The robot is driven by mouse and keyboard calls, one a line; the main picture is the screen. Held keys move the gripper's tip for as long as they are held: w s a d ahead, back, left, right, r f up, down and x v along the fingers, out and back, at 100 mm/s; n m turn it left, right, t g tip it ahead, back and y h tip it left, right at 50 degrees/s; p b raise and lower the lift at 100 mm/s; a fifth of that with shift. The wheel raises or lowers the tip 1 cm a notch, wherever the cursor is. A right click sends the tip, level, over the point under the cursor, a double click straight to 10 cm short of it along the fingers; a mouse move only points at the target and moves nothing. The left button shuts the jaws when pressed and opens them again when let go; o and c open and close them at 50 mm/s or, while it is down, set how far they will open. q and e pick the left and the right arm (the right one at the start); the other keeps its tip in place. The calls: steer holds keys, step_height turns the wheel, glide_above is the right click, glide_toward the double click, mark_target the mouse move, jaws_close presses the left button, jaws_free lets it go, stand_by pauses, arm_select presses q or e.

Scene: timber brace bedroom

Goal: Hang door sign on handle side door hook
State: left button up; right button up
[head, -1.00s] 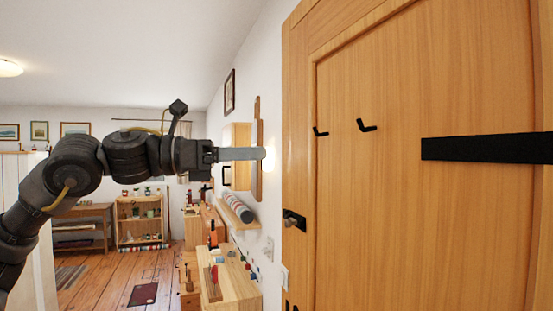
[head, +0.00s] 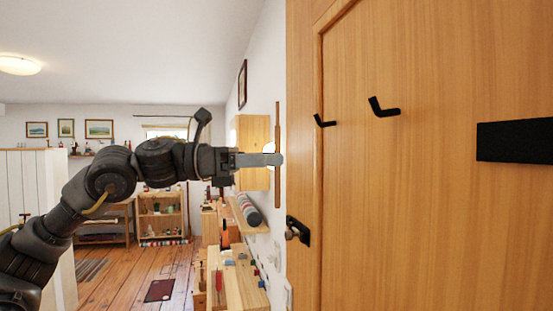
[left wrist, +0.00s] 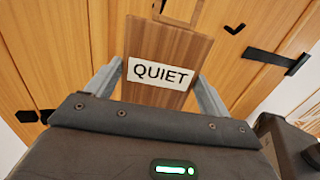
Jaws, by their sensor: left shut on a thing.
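The door sign is a brown wooden board; in the head view it shows nearly edge-on and upright (head: 277,120). In the left wrist view the board (left wrist: 172,48) carries a white label reading QUIET. My left gripper (head: 274,159) is shut on the sign, with one finger along each side edge in the left wrist view (left wrist: 158,75). The handle side hook (head: 324,121) is black, on the wooden door (head: 430,220), right of the sign and apart from it. A second black hook (head: 383,108) is farther right. My right gripper is not in view.
The door handle (head: 298,230) juts out below the handle side hook. A black strap (head: 515,141) is on the door at right. A wooden wall cabinet (head: 252,135), a shelf with a roll (head: 247,210) and a low bench (head: 240,285) stand along the wall behind the sign.

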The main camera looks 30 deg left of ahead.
arm_select(q)
steer(key=shift+x, duration=1.15)
steer(key=shift+w+d+f+p, duration=0.1)
steer(key=shift+w+d+p, duration=0.4)
steer(key=shift+w+d, duration=0.4)
steer(key=shift+w+d+f+p, duration=0.15)
steer(key=shift+w+d+p, duration=0.3)
steer(key=shift+w+d, duration=0.45)
steer(key=shift+w+d+f+b, duration=0.3)
steer(key=shift+w+f+b, duration=0.25)
steer(key=shift+f+b, duration=0.4)
steer(key=shift+b, duration=0.3)
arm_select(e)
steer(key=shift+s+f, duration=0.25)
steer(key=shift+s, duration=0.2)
